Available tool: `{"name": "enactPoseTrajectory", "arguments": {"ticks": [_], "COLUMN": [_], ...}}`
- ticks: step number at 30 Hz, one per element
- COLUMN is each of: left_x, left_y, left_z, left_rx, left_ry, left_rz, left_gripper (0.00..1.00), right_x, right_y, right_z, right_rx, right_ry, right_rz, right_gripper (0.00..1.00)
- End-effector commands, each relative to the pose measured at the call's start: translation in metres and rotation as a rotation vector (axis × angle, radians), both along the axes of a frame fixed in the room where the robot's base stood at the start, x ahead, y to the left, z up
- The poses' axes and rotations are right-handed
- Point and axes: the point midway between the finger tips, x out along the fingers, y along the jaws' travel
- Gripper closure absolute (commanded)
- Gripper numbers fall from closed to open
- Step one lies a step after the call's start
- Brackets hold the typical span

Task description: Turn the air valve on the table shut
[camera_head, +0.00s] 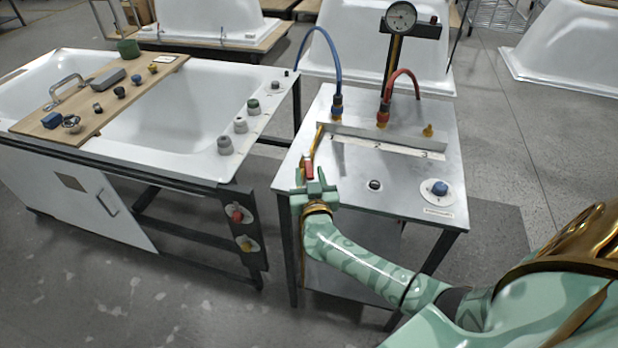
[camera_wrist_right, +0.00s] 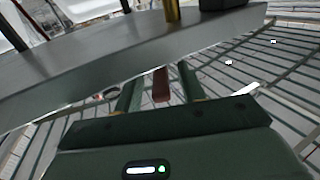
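The steel-topped table (camera_head: 345,165) stands in the middle of the head view. A brass pipe (camera_head: 317,143) runs along its left edge, with a red valve lever (camera_head: 309,170) at the near end. My right gripper (camera_head: 312,182) is at that edge, right by the lever, and hides part of the valve. In the right wrist view, the two green fingers (camera_wrist_right: 160,88) are apart, with the red lever (camera_wrist_right: 160,84) between them and gaps on both sides. The lever's contact with the fingers does not show. My left gripper is in neither view.
A blue hose (camera_head: 334,60) and a red hose (camera_head: 404,74) rise from fittings on the table. A gauge (camera_head: 401,16) stands behind. A blue knob (camera_head: 440,188) and a black knob (camera_head: 375,185) sit on the top. A white bathtub (camera_head: 200,105) with a wooden board (camera_head: 100,105) stands left.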

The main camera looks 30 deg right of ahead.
Motion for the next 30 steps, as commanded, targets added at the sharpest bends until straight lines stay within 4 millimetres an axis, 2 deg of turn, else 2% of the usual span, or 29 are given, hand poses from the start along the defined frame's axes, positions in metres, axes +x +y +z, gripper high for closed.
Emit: {"name": "enactPoseTrajectory", "arguments": {"ticks": [8,9,13,20,24,30], "left_x": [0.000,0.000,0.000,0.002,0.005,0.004], "left_y": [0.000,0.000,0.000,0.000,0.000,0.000], "left_z": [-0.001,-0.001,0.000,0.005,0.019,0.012], "left_rx": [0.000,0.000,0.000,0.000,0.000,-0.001], "left_ry": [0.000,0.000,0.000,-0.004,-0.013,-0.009], "left_rz": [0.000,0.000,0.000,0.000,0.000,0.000], "left_gripper": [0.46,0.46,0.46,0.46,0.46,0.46], "right_x": [0.002,0.002,0.002,0.001,-0.002,-0.004], "right_y": [-0.002,-0.001,-0.001,-0.004,-0.014,-0.026], "right_z": [0.000,0.000,0.000,0.003,0.006,0.000], "right_rx": [0.000,0.000,0.000,-0.007,-0.012,-0.010], "right_ry": [0.001,0.001,0.001,-0.002,-0.002,-0.002], "right_rz": [0.000,0.000,0.000,0.029,0.155,0.338], "right_gripper": [0.60,0.63,0.99,1.00,1.00,1.00]}}
